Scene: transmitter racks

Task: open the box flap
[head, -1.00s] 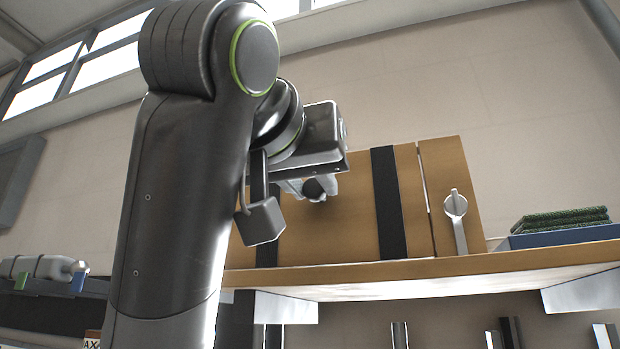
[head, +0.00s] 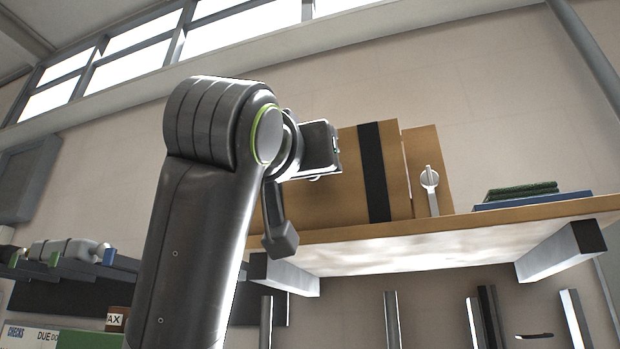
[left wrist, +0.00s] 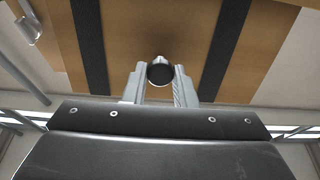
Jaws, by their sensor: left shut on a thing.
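A brown box (head: 353,185) with black straps (head: 373,170) stands on a wooden shelf. A narrow brown panel (head: 422,150) with a silver latch (head: 430,180) is at its right, set apart by a thin gap. In the left wrist view, my left gripper (left wrist: 160,85) is shut on a dark round knob (left wrist: 160,71) on the box's brown face, between the two straps. In the head view the fingers and knob are hidden behind my left wrist. Whether the flap stands open cannot be told. My right gripper is not in view.
The wooden shelf (head: 480,222) rests on pale brackets (head: 560,255). Green boards (head: 522,190) lie on a blue tray (head: 535,201) at its right end. A lower rack (head: 60,275) with grey cylinders is at far left. Wall space above the box is clear.

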